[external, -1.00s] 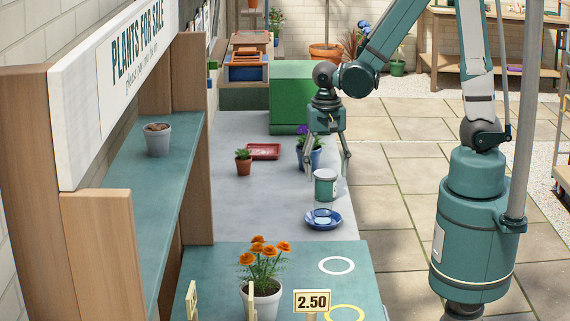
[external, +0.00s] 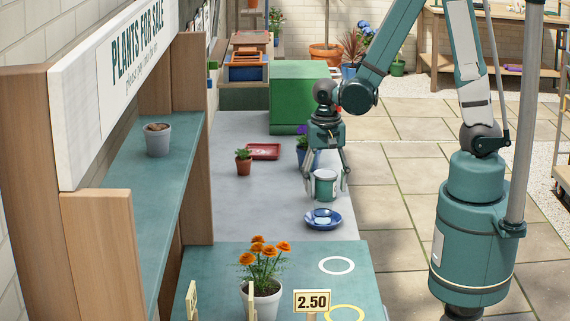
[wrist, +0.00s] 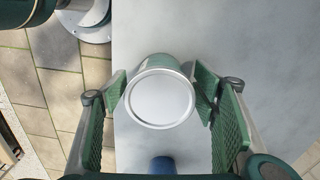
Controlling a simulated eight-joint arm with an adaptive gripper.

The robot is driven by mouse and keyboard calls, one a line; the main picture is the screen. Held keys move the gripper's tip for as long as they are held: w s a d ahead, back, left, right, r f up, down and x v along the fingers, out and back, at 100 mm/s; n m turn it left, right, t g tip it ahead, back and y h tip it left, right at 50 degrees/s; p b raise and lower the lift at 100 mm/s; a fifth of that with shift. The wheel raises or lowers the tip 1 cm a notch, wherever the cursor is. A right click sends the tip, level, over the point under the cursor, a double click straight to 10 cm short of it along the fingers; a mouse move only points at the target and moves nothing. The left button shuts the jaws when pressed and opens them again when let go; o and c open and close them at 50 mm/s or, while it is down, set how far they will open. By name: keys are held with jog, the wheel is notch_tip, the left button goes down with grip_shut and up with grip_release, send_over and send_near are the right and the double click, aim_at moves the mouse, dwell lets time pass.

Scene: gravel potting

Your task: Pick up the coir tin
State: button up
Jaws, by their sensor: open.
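The coir tin (external: 325,187) is a green and white cylinder with a pale metal lid. It stands upright on the grey counter, behind the blue saucer in the external view. In the wrist view I look down on the lid of the tin (wrist: 160,97). My gripper (external: 326,186) is open around the tin, one finger on either side. In the wrist view the fingers of my gripper (wrist: 162,105) flank the tin. Whether either finger touches it, I cannot tell.
A blue saucer (external: 334,226) lies in front of the tin. A blue pot with a purple flower (external: 302,153) stands just behind my gripper. A small terracotta pot (external: 243,166) and a red tray (external: 263,151) are to the left. A green box (external: 297,97) stands farther back.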

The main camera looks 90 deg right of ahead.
jog(key=shift+c, duration=0.7)
jog(key=c, duration=0.9)
jog(key=shift+r, duration=0.15)
jog(key=shift+r+p, duration=1.2)
jog(key=shift+r, duration=3.65)
